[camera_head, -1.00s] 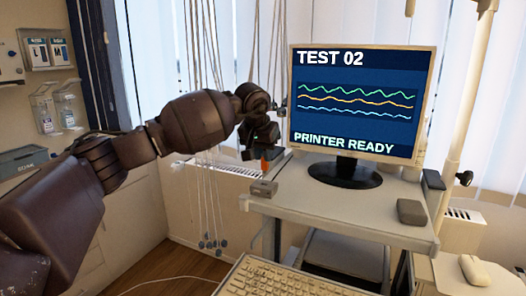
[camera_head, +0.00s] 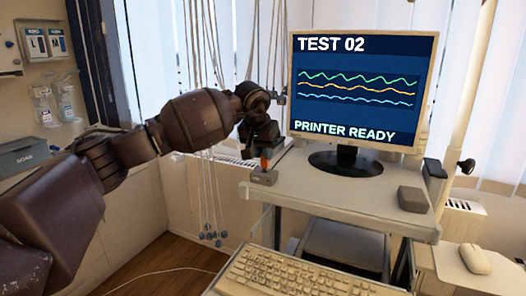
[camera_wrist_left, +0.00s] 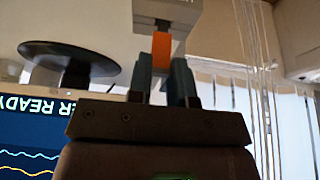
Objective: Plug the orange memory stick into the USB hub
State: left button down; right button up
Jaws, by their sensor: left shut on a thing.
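The orange memory stick (camera_head: 264,162) is upright between the fingers of my left gripper (camera_head: 261,150). The gripper is shut on it. The small grey USB hub (camera_head: 264,177) sits at the left corner of the desk, directly below the stick. In the left wrist view the orange stick (camera_wrist_left: 161,48) shows between the fingertips (camera_wrist_left: 160,70), with its far end at the grey hub (camera_wrist_left: 166,14). I cannot tell whether its plug is inside a port. My right gripper is not in view.
A monitor (camera_head: 360,88) on a dark round stand (camera_head: 345,164) is right of the gripper. A grey box (camera_head: 412,199) lies on the desk (camera_head: 315,189). A keyboard (camera_head: 290,275) is in front. Cords (camera_head: 207,200) hang behind the arm.

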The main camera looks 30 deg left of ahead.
pick_arm(q)
jog(key=shift+s, duration=0.15)
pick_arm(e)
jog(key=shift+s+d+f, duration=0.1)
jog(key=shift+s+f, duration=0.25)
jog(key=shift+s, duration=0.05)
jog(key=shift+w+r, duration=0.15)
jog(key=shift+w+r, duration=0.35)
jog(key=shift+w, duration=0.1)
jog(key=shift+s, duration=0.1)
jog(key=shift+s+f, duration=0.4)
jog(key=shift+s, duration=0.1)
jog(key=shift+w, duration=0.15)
pick_arm(q)
jog(key=shift+f, duration=0.2)
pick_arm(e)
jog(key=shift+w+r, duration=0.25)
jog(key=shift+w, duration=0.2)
